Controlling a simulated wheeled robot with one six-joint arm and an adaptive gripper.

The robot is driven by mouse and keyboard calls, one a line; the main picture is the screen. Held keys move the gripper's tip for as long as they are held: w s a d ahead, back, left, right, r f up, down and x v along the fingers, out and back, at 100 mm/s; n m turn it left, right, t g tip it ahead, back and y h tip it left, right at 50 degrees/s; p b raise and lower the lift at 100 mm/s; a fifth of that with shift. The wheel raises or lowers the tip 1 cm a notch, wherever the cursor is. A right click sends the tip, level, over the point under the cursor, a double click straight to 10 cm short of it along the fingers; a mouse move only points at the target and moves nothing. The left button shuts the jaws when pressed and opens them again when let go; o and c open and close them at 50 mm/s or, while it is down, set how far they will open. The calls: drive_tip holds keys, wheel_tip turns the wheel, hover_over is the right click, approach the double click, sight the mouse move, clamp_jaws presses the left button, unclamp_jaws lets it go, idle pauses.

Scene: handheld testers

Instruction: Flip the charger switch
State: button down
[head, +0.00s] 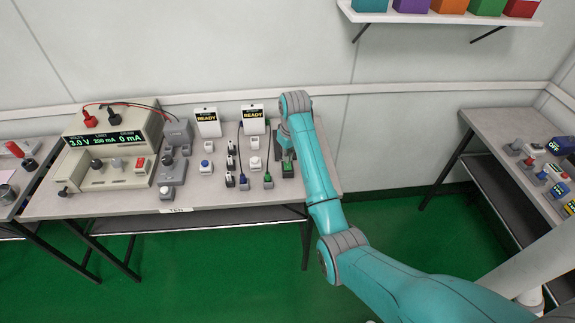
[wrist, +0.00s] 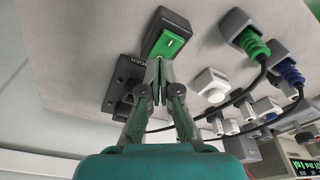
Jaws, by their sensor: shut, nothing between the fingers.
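A dark switch box with a green rocker face (wrist: 170,42) bearing a small white mark lies just past my fingertips in the wrist view. It also shows at the table's right end in the head view (head: 288,171). A dark block with lettering ending in "GER" (wrist: 128,72) sits beside it, partly hidden by my finger. My gripper (wrist: 159,66) is shut and empty. Its tips overlap the near edge of the green rocker in the picture; I cannot tell whether they touch it. In the head view my arm hides most of the gripper.
A power supply (head: 113,135) reading 3.0 V stands further left. Another table with devices (head: 540,165) is at the right.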

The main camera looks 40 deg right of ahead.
drive_tip(key=shift+r, duration=2.85)
